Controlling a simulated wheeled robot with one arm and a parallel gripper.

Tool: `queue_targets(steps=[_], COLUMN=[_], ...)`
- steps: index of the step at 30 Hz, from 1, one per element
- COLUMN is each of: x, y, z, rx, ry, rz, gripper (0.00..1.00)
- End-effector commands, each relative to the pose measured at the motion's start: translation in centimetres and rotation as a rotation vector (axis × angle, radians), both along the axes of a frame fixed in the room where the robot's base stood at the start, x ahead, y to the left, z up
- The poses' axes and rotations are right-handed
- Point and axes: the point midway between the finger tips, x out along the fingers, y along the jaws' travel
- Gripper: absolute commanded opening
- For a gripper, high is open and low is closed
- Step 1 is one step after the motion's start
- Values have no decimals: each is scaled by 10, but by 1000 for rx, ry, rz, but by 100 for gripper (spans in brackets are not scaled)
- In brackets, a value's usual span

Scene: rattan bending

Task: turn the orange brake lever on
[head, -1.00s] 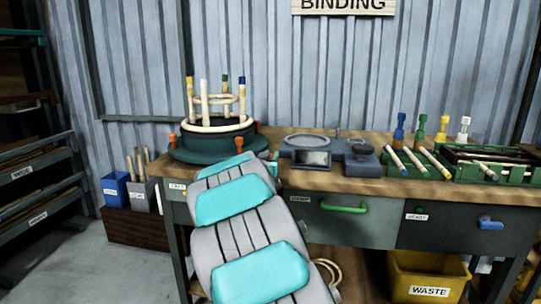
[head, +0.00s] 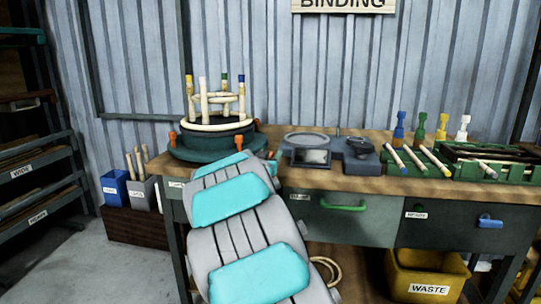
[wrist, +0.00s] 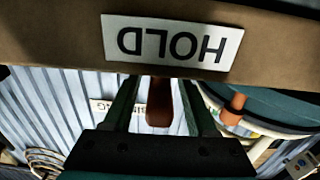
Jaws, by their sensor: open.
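In the wrist view, which is upside down, an orange-brown lever (wrist: 160,103) shows between the two dark fingers of my gripper (wrist: 162,100). The fingers are apart, one on each side of the lever, with gaps visible; contact cannot be told. A white HOLD label (wrist: 172,43) is on the bench's front edge beside the lever.
A dark green turntable (head: 190,153) with a rattan frame (head: 217,125) and orange clamps (head: 239,142) stands behind my arm. A grey device (head: 310,158) and green rack (head: 470,170) are to the right on the bench. A yellow waste bin (head: 428,275) stands below.

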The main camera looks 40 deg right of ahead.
Motion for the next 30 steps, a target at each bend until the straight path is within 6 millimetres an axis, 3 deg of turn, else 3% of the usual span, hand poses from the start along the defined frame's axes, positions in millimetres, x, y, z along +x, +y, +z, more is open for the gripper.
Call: queue_targets(steps=[15,30], x=[-41,-45], y=[50,54], z=[-3,-1], rx=[1,1], ry=[3,2], rz=[1,0], gripper=[57,57])
